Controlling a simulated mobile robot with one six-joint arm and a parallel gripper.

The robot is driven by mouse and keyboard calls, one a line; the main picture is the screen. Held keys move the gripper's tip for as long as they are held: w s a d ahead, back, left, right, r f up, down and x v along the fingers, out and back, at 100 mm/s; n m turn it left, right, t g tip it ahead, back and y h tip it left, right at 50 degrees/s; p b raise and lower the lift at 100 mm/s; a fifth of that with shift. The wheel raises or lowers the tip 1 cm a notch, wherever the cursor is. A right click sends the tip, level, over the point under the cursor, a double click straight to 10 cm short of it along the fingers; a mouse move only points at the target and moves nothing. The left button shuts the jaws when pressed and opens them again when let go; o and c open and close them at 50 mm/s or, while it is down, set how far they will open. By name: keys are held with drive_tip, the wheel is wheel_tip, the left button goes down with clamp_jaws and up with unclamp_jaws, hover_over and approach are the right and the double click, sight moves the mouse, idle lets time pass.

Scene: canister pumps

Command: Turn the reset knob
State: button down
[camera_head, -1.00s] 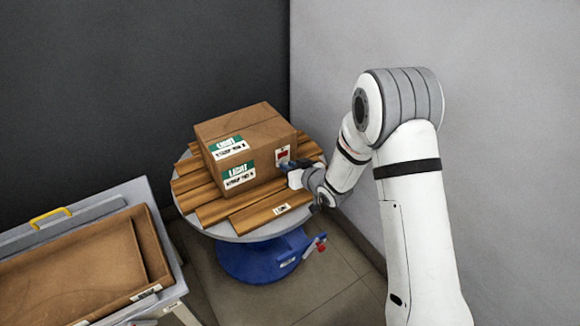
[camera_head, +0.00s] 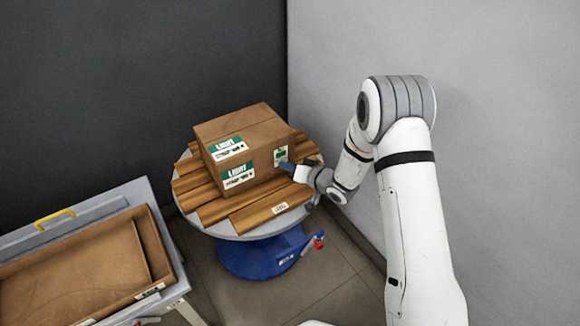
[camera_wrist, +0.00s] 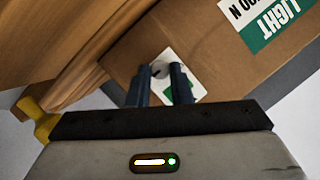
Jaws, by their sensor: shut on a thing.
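A cardboard box (camera_head: 265,130) with green and white labels sits on wooden planks on a round turntable. Its right-hand face carries a small white plate (camera_head: 281,153) with a green patch. The plate also shows in the wrist view (camera_wrist: 196,88). My gripper (camera_head: 288,166) reaches the plate from the right. In the wrist view its two blue fingers (camera_wrist: 160,76) are at the plate, shut on a small dark knob (camera_wrist: 158,71) between their tips. The fingers hide most of the knob, so its angle cannot be told.
Wooden planks (camera_head: 225,208) lie around the box on the grey turntable (camera_head: 240,236). Its blue base (camera_head: 245,262) has a red-tipped lever (camera_head: 319,241). A grey cart (camera_head: 125,192) with a brown tray and yellow handle (camera_head: 54,218) stands at left. A grey wall is close on the right.

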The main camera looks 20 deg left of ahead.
drive_tip(key=c, duration=1.3)
unclamp_jaws()
drive_tip(key=shift+d, duration=0.1)
drive_tip(key=p+v, duration=0.1)
drive_tip(key=v, duration=0.6)
drive_tip(key=shift+s+d, duration=0.15)
drive_tip(key=shift+d, duration=0.1)
